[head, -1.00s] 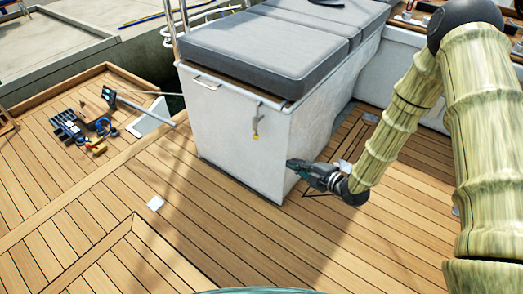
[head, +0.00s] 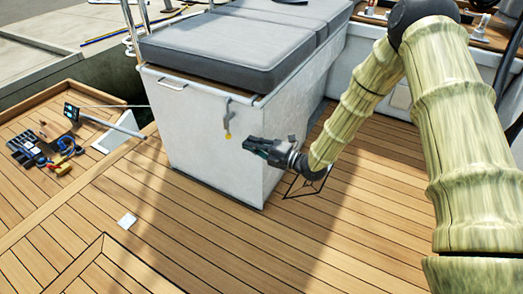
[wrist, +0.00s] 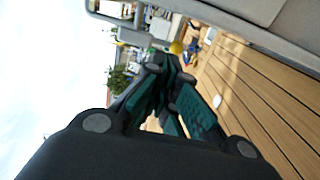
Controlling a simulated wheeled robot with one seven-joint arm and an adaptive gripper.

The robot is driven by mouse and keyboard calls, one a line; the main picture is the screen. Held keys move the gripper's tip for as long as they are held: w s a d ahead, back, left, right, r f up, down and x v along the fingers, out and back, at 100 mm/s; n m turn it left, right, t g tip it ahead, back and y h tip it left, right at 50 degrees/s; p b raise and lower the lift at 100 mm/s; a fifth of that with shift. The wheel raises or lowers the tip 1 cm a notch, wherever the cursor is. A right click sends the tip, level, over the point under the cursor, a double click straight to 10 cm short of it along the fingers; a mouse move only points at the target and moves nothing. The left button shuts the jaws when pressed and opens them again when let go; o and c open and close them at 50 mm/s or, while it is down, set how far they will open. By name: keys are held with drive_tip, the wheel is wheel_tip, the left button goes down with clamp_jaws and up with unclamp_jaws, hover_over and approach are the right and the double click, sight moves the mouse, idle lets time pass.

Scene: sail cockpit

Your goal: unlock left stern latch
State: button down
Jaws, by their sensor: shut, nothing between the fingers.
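The latch (head: 228,118) is a small grey metal piece with a yellow end, hanging from the upper edge of the white box's end face. My gripper (head: 247,147) is shut and empty. In the head view it is just right of and slightly below the yellow end, apparently apart from it. In the wrist view the dark green-padded fingers (wrist: 170,66) point towards a yellow knob (wrist: 177,47), which shows just beyond the fingertips. I cannot tell the exact gap between them.
Grey cushions (head: 225,48) lie on the white box (head: 205,135). A handle (head: 171,84) is at the left of its face. Tools (head: 28,153) lie on the lower wooden platform at left. The wooden deck (head: 190,240) in front is mostly clear.

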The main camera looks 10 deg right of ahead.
sight(230, 118)
drive_tip(key=b+x, duration=0.2)
drive_tip(key=x, duration=0.5)
drive_tip(key=shift+w+a, duration=0.1)
drive_tip(key=shift+a, duration=0.05)
